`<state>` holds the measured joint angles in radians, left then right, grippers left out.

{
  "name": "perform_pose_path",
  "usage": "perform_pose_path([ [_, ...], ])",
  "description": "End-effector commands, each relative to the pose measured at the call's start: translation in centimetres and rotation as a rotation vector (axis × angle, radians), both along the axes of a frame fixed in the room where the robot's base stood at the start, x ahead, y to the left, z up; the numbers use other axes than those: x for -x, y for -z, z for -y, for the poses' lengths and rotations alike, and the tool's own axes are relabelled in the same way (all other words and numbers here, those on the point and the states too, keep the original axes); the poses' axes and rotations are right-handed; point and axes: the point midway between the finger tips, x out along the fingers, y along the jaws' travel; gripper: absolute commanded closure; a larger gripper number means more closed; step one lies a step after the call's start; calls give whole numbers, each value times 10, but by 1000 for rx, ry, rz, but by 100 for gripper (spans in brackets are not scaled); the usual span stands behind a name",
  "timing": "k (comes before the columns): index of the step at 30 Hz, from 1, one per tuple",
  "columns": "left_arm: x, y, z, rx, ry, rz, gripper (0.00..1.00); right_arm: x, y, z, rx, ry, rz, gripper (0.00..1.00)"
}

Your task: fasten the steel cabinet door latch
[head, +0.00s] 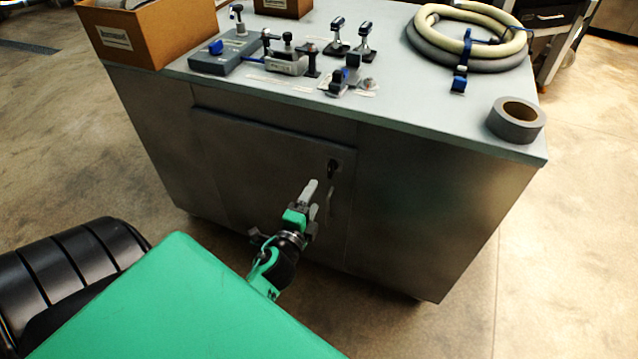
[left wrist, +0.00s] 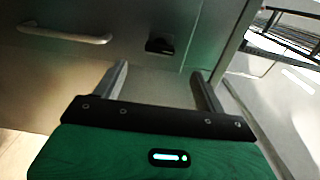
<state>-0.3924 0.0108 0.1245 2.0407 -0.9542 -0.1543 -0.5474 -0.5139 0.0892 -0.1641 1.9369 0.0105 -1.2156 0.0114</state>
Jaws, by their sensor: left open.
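The steel cabinet door (head: 265,170) is on the front of the grey cabinet, and it looks shut. A small black latch (head: 332,168) sits near its upper right corner; it also shows in the left wrist view (left wrist: 160,46). A pale bar handle (left wrist: 65,35) is on the door below the latch in the head view. My left gripper (head: 313,195) is open and empty in front of the door, just below and left of the latch in the head view. In the left wrist view the latch lies beyond the gap between the fingers, apart from them. My right gripper is not in view.
The cabinet top (head: 410,110) holds a cardboard box (head: 160,35), several small clamps and devices (head: 285,62), a coiled hose (head: 470,45) and a grey tape roll (head: 516,121) near the right corner.

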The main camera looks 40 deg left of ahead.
Motion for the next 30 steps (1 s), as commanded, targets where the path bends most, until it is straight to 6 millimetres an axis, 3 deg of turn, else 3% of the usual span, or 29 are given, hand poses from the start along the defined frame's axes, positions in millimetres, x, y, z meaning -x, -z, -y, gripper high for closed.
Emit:
perform_pose_path([
  [3,17,1,4,1,0,-1,27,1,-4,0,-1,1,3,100],
  [9,30,0,7,0,0,1,27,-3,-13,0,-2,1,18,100],
  [30,32,0,8,-1,1,1,27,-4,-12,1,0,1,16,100],
])
